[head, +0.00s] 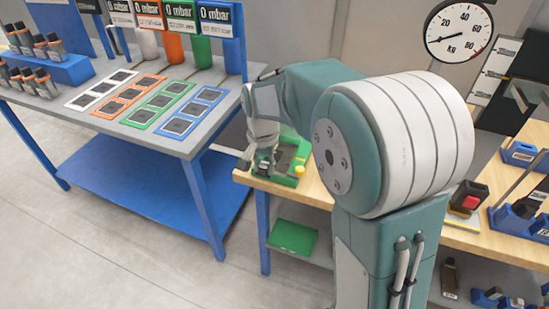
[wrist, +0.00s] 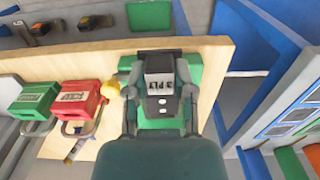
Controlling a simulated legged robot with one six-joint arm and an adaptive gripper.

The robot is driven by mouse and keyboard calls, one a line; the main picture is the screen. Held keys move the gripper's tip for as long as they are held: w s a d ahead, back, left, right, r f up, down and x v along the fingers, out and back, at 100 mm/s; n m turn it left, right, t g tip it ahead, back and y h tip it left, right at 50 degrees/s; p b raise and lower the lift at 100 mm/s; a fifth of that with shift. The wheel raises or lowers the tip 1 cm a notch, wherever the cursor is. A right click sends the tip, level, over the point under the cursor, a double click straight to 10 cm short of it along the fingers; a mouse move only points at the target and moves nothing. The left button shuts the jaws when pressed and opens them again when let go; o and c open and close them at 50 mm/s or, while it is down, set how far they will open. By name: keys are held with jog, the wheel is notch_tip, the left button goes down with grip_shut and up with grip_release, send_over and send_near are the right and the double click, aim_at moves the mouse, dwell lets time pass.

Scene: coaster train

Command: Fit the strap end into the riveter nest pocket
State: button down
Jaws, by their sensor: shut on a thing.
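My gripper (wrist: 159,72) points down at the wooden bench, with its two fingers on either side of a dark grey piece with a pale marked face (wrist: 160,88). I take this piece to be the strap end; its lower part is hidden. Right under it is a green fixture (wrist: 193,72) with a yellow knob (wrist: 111,88), which looks like the riveter nest. In the head view my gripper (head: 258,168) is at the left side of the green fixture (head: 291,166), low over the bench corner. The pocket is hidden, so I cannot tell whether the piece is in it.
A red box (wrist: 76,103) and a green box (wrist: 32,101) stand left of the fixture in the wrist view. The blue-framed table (head: 185,140) with coloured mats stands left in the head view, across a gap. A red button box (head: 468,198) sits further right on the bench.

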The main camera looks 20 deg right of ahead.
aim_at(275, 159)
jog(key=w+d+f, duration=0.2)
jog(key=w+d, duration=0.1)
jog(key=shift+w+f, duration=0.1)
jog(key=shift+w, duration=0.15)
jog(key=shift+w+d+f, duration=0.4)
jog(key=shift+w+f, duration=0.15)
jog(key=shift+w, duration=0.05)
jog(key=shift+w+d+f, duration=0.35)
jog(key=shift+w+f, duration=0.2)
jog(key=shift+c, duration=2.3)
grip_release()
jog(key=shift+s, duration=0.1)
